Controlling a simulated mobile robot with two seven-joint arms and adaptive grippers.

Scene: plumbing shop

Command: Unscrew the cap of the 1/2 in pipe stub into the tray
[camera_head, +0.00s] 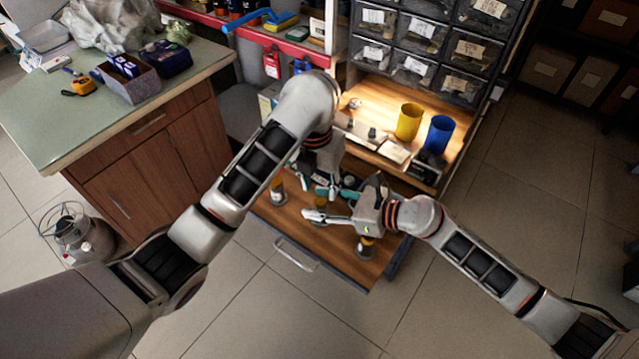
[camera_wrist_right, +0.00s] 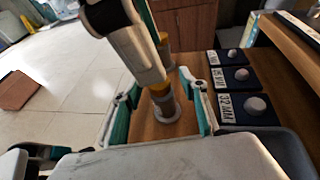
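Several upright pipe stubs with yellow-brown bands stand on the pulled-out wooden drawer (camera_head: 345,268). One is at the left (camera_head: 278,190) and one at the front (camera_head: 366,246). In the right wrist view, a stub (camera_wrist_right: 165,106) with a round grey foot stands between the teal fingers of my right gripper (camera_wrist_right: 160,112), which is open with visible gaps. Another stub (camera_wrist_right: 164,44) stands behind. My left gripper (camera_head: 328,188) reaches down close to my right gripper (camera_head: 325,214); its fingertips are unclear. A pale part crosses the middle stub's top and hides any cap. I cannot identify the tray.
Dark labelled blocks with round grey knobs (camera_wrist_right: 240,75) lie beside the stubs. A yellow cup (camera_head: 409,121) and a blue cup (camera_head: 439,134) stand on the lit shelf behind. A cluttered green-topped counter (camera_head: 60,125) is at the left. Floor is open in front.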

